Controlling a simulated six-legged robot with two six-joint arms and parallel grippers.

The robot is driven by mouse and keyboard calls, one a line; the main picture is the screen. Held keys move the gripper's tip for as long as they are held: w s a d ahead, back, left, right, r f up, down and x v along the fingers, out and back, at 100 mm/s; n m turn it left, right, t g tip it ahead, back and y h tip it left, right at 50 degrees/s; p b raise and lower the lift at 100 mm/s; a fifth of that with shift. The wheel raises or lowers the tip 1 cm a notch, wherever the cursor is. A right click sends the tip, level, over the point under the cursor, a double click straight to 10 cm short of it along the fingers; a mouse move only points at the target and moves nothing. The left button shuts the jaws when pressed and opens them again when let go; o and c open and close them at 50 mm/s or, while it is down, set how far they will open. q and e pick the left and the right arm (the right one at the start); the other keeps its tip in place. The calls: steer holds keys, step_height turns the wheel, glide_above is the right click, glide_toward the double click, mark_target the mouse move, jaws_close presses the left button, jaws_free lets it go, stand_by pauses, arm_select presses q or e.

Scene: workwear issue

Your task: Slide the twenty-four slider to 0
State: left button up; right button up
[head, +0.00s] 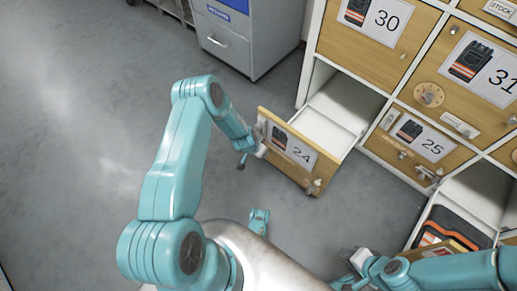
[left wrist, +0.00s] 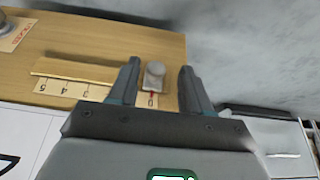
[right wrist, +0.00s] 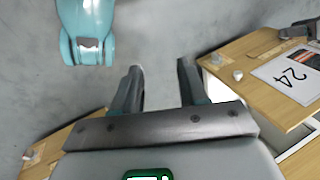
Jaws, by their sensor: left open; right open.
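The drawer marked 24 (head: 283,160) stands pulled out of the cabinet; its wooden front also shows in the right wrist view (right wrist: 262,62). In the left wrist view, the twenty-four slider (left wrist: 154,78) is a pale block with a round grey knob beside a printed number scale (left wrist: 75,90), seen upside down. Its red pointer is at the 0 end. My left gripper (left wrist: 161,67) is open, with one finger on each side of the knob; contact is unclear. It partly hides the drawer's left end in the head view (head: 246,152). My right gripper (right wrist: 160,70) is open and empty.
Drawer 25 (head: 415,137) is shut at right. Below it, an open compartment holds dark and orange workwear (head: 452,229). Doors 30 (head: 365,45) and 31 (head: 470,95) are above. A grey cabinet (head: 245,40) stands behind. The floor at left is clear.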

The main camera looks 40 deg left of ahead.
arm_select(q)
steer(key=p+v, duration=0.7)
steer(key=v, duration=0.9)
steer(key=shift+r, duration=0.25)
arm_select(e)
step_height(320, 180, up, 6)
steer(key=s+a, duration=0.1)
steer(key=shift+s+r+n+g, duration=0.2)
steer(key=shift+s+n+g, duration=0.1)
steer(key=shift+s, duration=0.1)
steer(key=shift+a, duration=0.1)
